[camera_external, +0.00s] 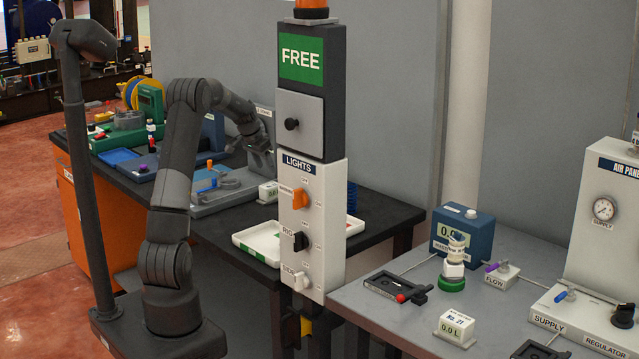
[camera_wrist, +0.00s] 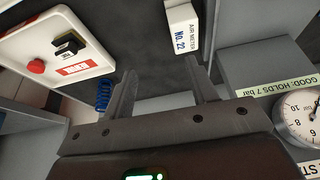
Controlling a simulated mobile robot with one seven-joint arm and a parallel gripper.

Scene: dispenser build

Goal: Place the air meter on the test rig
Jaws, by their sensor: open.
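An air meter, a small white block labelled "AIR METER No. 22", shows at the top of the wrist view (camera_wrist: 183,28). It lies beyond my right fingertip and apart from the fingers. A white block with a display on the dark bench (camera_external: 268,191) appears to be the same meter. My gripper (camera_wrist: 160,88) is open and empty. A grey unit with a round gauge and a "GOOD: HOLDS 7 bar" label (camera_wrist: 303,115), seemingly the test rig, stands at the right of the wrist view.
A white tray (camera_wrist: 60,15) with a red-knobbed part and a black piece lies left of the meter; a blue coil (camera_wrist: 103,96) is below it. The lights column (camera_external: 312,225) stands in front of the bench. Another meter, No. 21 (camera_external: 456,327), sits on the right table.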

